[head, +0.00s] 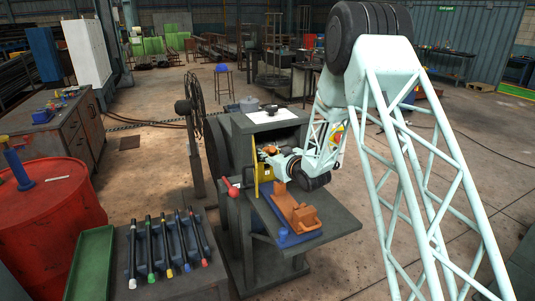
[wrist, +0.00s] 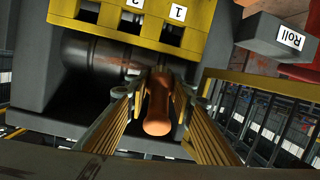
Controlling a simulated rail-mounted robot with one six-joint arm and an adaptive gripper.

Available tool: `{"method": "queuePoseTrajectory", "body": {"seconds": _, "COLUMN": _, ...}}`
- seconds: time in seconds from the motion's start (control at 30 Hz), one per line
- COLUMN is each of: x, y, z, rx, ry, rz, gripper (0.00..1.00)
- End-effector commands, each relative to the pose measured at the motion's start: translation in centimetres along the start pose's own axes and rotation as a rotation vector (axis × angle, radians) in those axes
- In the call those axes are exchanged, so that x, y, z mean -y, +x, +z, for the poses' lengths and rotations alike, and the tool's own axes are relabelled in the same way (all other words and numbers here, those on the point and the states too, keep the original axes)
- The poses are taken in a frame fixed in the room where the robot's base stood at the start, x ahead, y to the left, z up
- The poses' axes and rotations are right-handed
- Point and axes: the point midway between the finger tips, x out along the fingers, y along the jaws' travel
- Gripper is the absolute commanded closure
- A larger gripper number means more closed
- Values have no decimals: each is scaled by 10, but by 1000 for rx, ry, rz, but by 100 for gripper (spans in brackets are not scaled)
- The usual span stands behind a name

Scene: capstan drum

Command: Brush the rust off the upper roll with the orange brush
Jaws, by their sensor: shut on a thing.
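The orange brush (wrist: 158,112) is between the two fingers of my gripper (wrist: 157,92) in the wrist view, its rounded handle end toward the camera. My gripper is shut on it. The brush head is hidden. Just beyond lies a dark metal roll (wrist: 95,56) with brownish tints, partly covered by a yellow plate (wrist: 205,28) marked with numbers. I cannot tell whether the brush touches the roll, nor whether it is the upper one. In the head view my gripper (head: 281,156) is at the front opening of the grey machine (head: 240,130), with a bit of orange at its tip.
An orange block-like tool (head: 297,208) and a blue piece (head: 300,239) lie on the grey shelf (head: 338,222) below my gripper. A red-knobbed lever (head: 232,188) sticks out at left. A rack of several dark rods (head: 168,245), a green tray (head: 90,262) and a red drum (head: 45,215) stand further left.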

Motion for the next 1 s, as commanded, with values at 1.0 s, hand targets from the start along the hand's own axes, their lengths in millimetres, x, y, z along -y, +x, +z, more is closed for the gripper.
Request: {"method": "queuePoseTrajectory", "body": {"seconds": 1.0, "x": -25, "y": 1, "z": 3, "rx": -1, "ry": 0, "rz": 1, "gripper": 91}}
